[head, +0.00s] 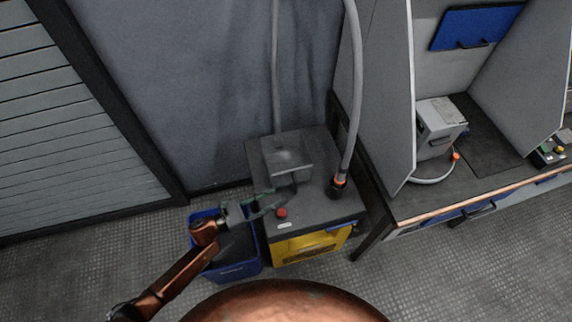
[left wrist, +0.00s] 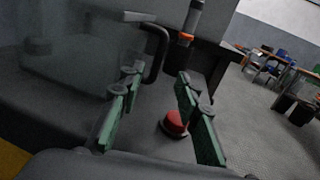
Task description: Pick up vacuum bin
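The vacuum unit (head: 320,208) is a dark grey box with a raised handle-like top (head: 287,152), a red button (head: 282,212) and a hose. A yellow bin (head: 312,249) shows low on its front, with blue at its top right. My left gripper (head: 268,204) is over the unit's left front edge, open with nothing held. In the left wrist view its green fingers (left wrist: 157,88) are spread apart, and the red button (left wrist: 174,125) shows between them, nearer the right finger. The yellow bin is barely visible there, at the lower left corner. My right gripper is not in view.
A blue open crate (head: 234,272) stands on the floor left of the unit, under my left arm. A workbench (head: 440,205) with grey side panels stands to the right. A grey hose (head: 352,100) rises from the unit. The floor front right is clear.

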